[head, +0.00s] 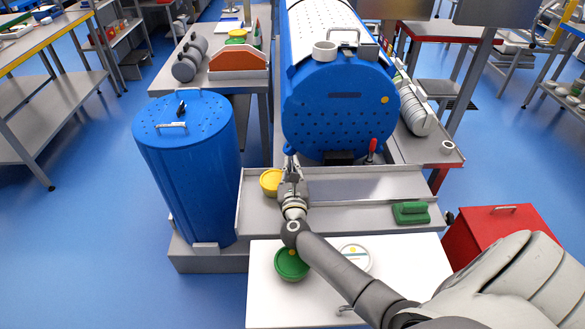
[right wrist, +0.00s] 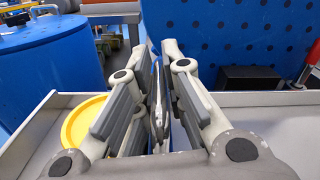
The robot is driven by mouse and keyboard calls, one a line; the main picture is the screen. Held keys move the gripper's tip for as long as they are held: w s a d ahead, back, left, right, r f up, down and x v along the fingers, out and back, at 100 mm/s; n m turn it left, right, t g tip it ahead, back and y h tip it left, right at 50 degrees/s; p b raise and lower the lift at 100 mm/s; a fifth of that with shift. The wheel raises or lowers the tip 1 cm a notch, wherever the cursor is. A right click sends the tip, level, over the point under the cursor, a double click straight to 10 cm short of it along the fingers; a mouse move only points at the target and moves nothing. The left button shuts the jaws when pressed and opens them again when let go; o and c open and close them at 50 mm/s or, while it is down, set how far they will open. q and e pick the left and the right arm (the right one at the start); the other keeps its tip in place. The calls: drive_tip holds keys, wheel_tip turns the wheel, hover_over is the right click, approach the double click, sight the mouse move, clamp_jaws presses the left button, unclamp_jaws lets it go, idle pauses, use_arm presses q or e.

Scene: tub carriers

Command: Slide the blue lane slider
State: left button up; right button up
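My right gripper (head: 292,160) reaches over the grey two-lane tray, in front of the big blue drum. It also shows in the right wrist view (right wrist: 157,60), pointing toward the drum, its fingers close together. Slivers of blue show between and beside the fingers, but I cannot tell whether they belong to the blue lane slider or the background. No blue slider shows clearly; the gripper and arm may hide it. A green slider block (head: 411,212) sits at the right of the tray's front lane. A yellow round tub (head: 270,182) lies just left of the gripper, also in the wrist view (right wrist: 82,128). My left gripper is out of view.
The big blue drum (head: 340,115) stands behind the tray (head: 385,187), with a red-handled lever (head: 372,147) at its lower right. A blue bin (head: 190,175) stands left. The white table (head: 415,265) in front holds a green tub (head: 292,264) and a white tub (head: 355,257).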

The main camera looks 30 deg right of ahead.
clamp_jaws()
drive_tip(key=shift+s+d, duration=0.15)
drive_tip(key=shift+d, duration=0.05)
drive_tip(key=s+d+b, duration=0.1)
drive_tip(key=s+d, duration=0.3)
drive_tip(key=d, duration=0.2)
drive_tip(key=s+d+b, duration=0.1)
drive_tip(key=s+d, duration=0.3)
drive_tip(key=d, duration=0.3)
drive_tip(key=s+d+b, duration=0.1)
drive_tip(key=s+d, duration=0.3)
drive_tip(key=d, duration=0.2)
drive_tip(key=shift+s+d+f, duration=0.1)
drive_tip(key=shift+d+f, duration=0.05)
drive_tip(key=shift+d, duration=0.15)
